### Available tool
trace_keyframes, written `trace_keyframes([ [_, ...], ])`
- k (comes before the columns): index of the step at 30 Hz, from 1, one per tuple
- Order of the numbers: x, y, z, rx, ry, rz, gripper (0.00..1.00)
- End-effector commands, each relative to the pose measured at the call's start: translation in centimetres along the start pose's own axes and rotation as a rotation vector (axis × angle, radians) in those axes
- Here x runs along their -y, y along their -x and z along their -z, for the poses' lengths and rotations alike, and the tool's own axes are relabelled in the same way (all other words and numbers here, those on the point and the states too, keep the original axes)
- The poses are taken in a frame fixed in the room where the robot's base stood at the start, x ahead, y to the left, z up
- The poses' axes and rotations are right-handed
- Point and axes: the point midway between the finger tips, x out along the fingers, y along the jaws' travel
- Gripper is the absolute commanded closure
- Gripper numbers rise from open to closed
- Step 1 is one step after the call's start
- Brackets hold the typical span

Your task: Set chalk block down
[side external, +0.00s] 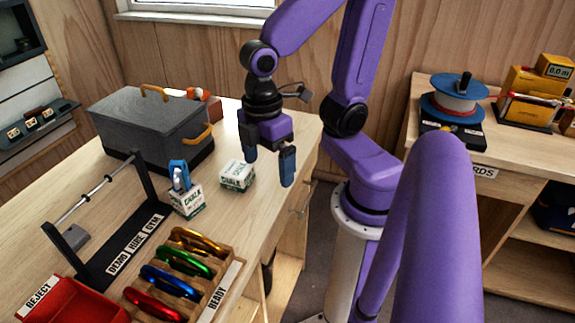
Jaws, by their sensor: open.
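A white and green chalk block (237,175) sits on the wooden table near its right edge. A second white and green chalk box (187,202) stands to its left, with a blue item (179,174) on top of it. My gripper (268,169) is open, fingers pointing down, at the right of the chalk block. Its left finger appears close to the block's upper right side. I cannot tell whether they touch. Nothing shows between the fingers.
A grey case (150,118) stands at the back left. A rail stand (105,245), a rack of coloured carabiners (180,270) and a red reject tray (75,303) fill the front left. Bare tabletop lies in front of the chalk block.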

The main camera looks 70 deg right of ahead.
Motion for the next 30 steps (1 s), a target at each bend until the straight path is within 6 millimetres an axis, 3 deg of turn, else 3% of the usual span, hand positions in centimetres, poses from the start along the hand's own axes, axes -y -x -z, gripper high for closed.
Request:
trace_keyframes([
  [4,2.1,-0.1,-0.8,-0.021,-0.021,-0.022,0.01],
  [10,3.7,-0.1,-1.4,-0.038,-0.045,-0.035,0.01],
  [30,3.9,-0.1,-1.4,-0.041,-0.049,-0.036,0.01],
])
